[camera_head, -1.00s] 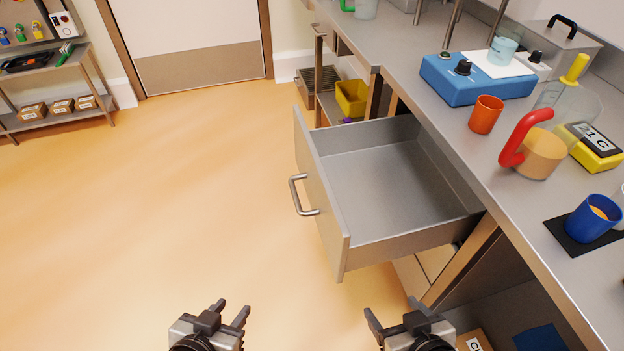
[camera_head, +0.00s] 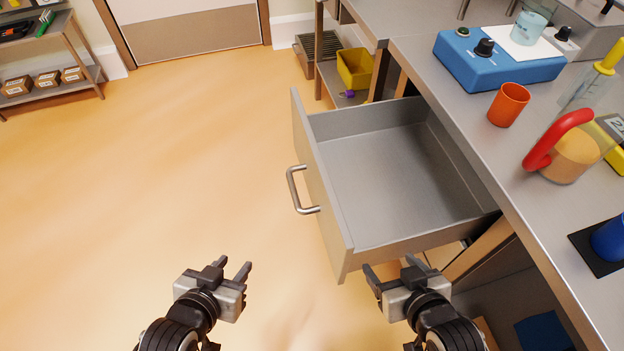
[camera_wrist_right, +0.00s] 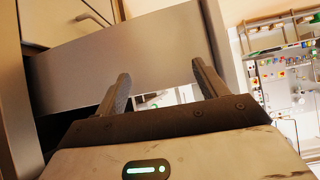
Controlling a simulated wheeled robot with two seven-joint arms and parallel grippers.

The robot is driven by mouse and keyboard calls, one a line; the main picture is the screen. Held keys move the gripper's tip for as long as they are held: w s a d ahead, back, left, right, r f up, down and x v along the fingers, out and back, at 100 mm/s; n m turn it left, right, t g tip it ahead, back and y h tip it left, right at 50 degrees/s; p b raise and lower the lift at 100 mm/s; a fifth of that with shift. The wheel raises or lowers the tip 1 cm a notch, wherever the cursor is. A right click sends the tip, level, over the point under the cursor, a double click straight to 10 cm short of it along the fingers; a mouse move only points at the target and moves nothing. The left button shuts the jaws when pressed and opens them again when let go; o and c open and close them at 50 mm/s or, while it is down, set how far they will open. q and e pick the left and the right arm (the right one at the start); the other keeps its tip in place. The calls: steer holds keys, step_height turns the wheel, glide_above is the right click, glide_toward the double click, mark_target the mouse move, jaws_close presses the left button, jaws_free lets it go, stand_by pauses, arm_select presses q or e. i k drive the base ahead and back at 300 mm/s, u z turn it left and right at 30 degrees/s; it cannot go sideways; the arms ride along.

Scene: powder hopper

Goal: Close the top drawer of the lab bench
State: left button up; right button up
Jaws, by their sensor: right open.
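The top drawer (camera_head: 395,185) of the lab bench (camera_head: 500,150) is pulled well out to the left and is empty inside. Its front panel carries a silver bar handle (camera_head: 299,190) on the left-facing side. My left gripper (camera_head: 232,267) is open and empty over the floor, left of and nearer than the drawer front. My right gripper (camera_head: 392,268) is open and empty near the drawer's near side, just right of the front panel's near end. In the right wrist view the open fingers (camera_wrist_right: 160,85) show in front of a grey drawer panel (camera_wrist_right: 150,58).
The bench top holds a blue device (camera_head: 490,58), an orange cup (camera_head: 508,104), a red-handled jug (camera_head: 572,152) and a blue cup (camera_head: 610,240). A yellow bin (camera_head: 355,69) stands on a shelf beyond the drawer. The floor left of the drawer is clear.

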mark_target(385, 181)
steer(key=k, duration=0.5)
steer(key=z, duration=1.95)
steer(key=k, duration=0.5)
steer(key=u, duration=0.85)
steer(key=i, duration=0.45)
steer(key=z, duration=0.05)
